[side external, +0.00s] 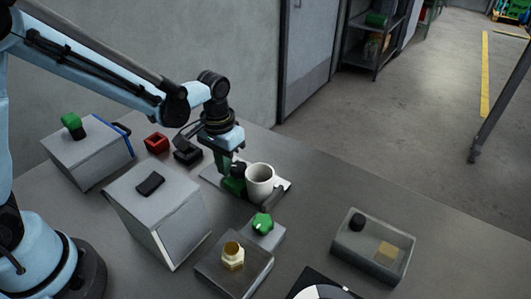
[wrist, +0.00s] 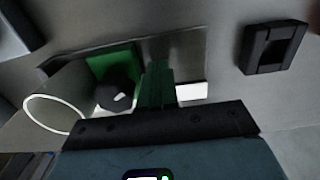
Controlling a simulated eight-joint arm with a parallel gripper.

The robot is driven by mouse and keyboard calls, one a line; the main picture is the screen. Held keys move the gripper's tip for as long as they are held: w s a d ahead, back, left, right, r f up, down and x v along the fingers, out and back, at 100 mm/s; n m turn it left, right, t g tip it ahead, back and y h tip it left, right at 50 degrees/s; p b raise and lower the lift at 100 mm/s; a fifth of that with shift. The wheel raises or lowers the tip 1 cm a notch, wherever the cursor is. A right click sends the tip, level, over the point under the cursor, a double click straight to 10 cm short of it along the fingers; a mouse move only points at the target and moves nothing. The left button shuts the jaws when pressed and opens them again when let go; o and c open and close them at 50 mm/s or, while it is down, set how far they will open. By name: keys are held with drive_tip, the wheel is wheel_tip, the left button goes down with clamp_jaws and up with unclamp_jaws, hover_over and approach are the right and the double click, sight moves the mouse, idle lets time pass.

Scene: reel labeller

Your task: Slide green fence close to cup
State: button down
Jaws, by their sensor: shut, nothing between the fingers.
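The green fence (side external: 234,187) stands on a flat metal plate (side external: 278,186), just left of the white cup (side external: 262,184) in the side view. I cannot tell whether fence and cup touch. A black knob (side external: 238,169) sits on the fence. My gripper (side external: 224,172) points down beside the fence, on the side away from the cup. Its green fingers (wrist: 157,82) are together with nothing between them. In the wrist view the green fence (wrist: 113,61) and its dark knob (wrist: 114,94) are left of the fingers, and the cup's rim (wrist: 52,97) is farther left.
A red block (side external: 156,143) and a black holder (side external: 187,156) lie behind. Grey boxes with black and green knobs (side external: 262,222) stand left and in front, one bearing a brass nut (side external: 233,257). Bare table (side external: 325,205) lies right of the cup.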

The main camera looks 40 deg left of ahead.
wheel_tip(320, 180, up, 8)
drive_tip(key=shift+f, duration=0.25)
idle(0.5)
drive_tip(key=s+a+r+t, duration=0.5)
drive_tip(key=s+t, duration=0.2)
drive_tip(key=s, duration=0.2)
drive_tip(key=shift+a, duration=0.4)
drive_tip(key=shift+s, duration=0.1)
drive_tip(key=c, duration=1.8)
unclamp_jaws()
